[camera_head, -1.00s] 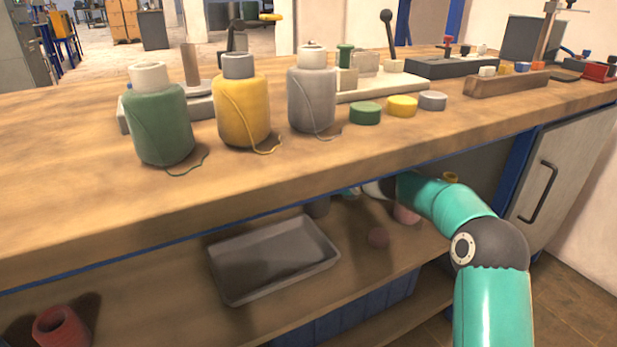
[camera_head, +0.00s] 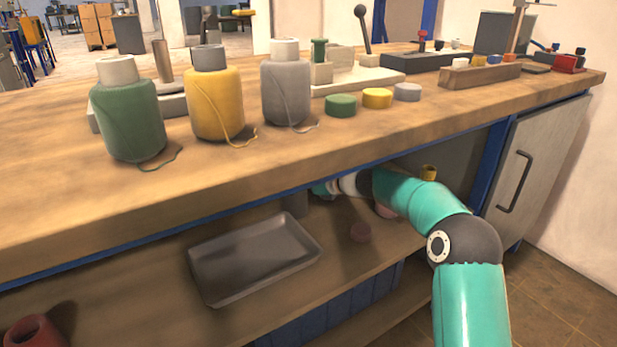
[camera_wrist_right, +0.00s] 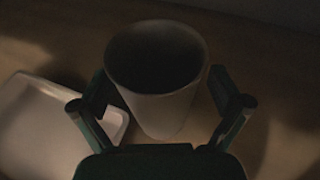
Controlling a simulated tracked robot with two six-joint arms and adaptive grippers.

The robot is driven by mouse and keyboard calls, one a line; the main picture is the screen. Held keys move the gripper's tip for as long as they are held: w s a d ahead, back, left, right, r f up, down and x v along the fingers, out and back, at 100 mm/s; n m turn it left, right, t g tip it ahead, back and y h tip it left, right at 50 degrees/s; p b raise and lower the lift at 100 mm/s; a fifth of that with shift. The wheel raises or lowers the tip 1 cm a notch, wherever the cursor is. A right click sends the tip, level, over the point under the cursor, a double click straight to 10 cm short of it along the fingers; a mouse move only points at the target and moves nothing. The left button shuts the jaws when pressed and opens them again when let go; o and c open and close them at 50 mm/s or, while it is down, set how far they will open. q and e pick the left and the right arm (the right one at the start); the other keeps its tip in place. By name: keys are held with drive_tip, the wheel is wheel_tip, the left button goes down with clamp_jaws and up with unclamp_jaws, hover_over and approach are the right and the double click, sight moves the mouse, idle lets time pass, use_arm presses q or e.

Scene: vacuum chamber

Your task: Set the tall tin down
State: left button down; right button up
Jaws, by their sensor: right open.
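In the right wrist view a tall, pale, open-topped tin (camera_wrist_right: 158,105) stands on a wooden surface. My right gripper (camera_wrist_right: 163,88) is open, with one dark green finger on each side of the tin. Small gaps seem to show between the fingers and its wall. My left gripper is not in view.
A grey tray (camera_head: 222,294) lies on the shelf (camera_head: 330,275), with a reddish round piece (camera_head: 360,232) to its right. A red hollow cylinder (camera_head: 35,332) is at lower left. The workbench top (camera_head: 60,190) overhangs the shelf and carries spools, coloured discs and fixtures.

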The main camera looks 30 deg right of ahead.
drive_tip(key=p+v, duration=0.2)
drive_tip(key=v, duration=1)
drive_tip(key=shift+a, duration=0.1)
